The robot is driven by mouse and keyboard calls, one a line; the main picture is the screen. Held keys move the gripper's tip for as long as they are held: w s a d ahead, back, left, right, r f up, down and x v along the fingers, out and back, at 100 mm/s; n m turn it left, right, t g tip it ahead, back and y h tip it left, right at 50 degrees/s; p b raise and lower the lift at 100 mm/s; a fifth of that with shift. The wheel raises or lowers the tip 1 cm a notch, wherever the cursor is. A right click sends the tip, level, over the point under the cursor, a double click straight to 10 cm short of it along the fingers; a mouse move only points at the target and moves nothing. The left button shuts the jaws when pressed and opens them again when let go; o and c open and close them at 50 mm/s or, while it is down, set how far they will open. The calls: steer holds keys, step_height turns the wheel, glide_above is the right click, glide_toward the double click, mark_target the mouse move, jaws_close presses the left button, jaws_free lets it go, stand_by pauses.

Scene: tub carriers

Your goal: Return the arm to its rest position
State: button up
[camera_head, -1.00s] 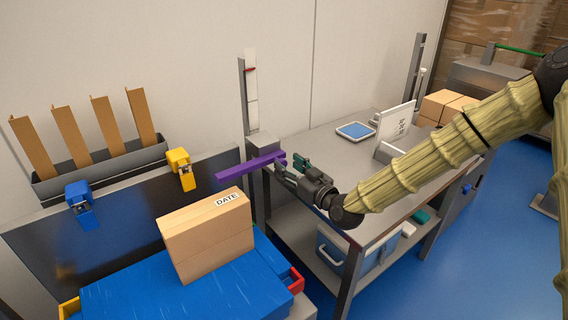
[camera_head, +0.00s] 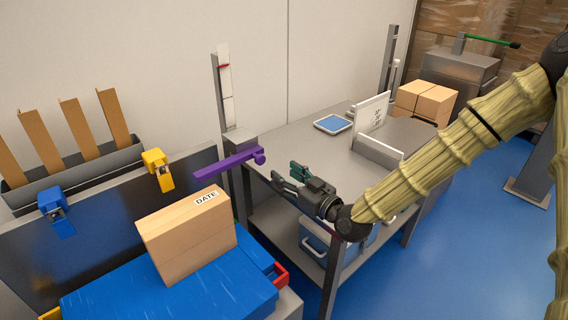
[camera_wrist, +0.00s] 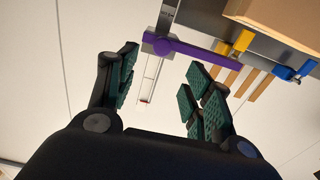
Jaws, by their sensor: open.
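My gripper (camera_head: 290,174) is open and empty in the head view, in front of the grey workbench's near left corner. Its green-padded fingers stand apart in the wrist view (camera_wrist: 160,90), with nothing between them that they touch. My arm reaches in from the right. A purple bar (camera_head: 228,163) sticks out to the left from a post at the bench corner, a little left of the gripper and apart from it. The purple bar also shows beyond the fingers in the wrist view (camera_wrist: 195,50).
A cardboard box marked DATE (camera_head: 188,238) rests tilted on a blue tub lid (camera_head: 165,292) at lower left. Blue (camera_head: 55,208) and yellow (camera_head: 157,168) clips sit on a dark panel. The grey bench (camera_head: 300,150) carries a blue-screened tablet (camera_head: 333,123). Blue floor is open at right.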

steer(key=s+d+f+m+g+h+p, duration=0.2)
steer(key=s+f+g+h, duration=0.15)
steer(key=s+f, duration=0.6)
steer(key=s+d+f+m+g+h+p, duration=0.1)
steer(key=s+f+m+g+h+p, duration=0.2)
steer(key=s+f, duration=0.7)
steer(key=s+d+f+m+g+h+p, duration=0.1)
steer(key=s+d+f+g, duration=0.3)
steer(key=s, duration=0.7)
steer(key=s+d+f+m+g+h+p, duration=0.1)
steer(key=s+d+f+g+h+p, duration=0.2)
steer(key=s+d+f, duration=0.4)
steer(key=s+d+g, duration=0.1)
steer(key=s, duration=0.3)
steer(key=shift+s+d+f+m, duration=0.3)
steer(key=shift+s+d, duration=0.05)
steer(key=shift+s, duration=0.05)
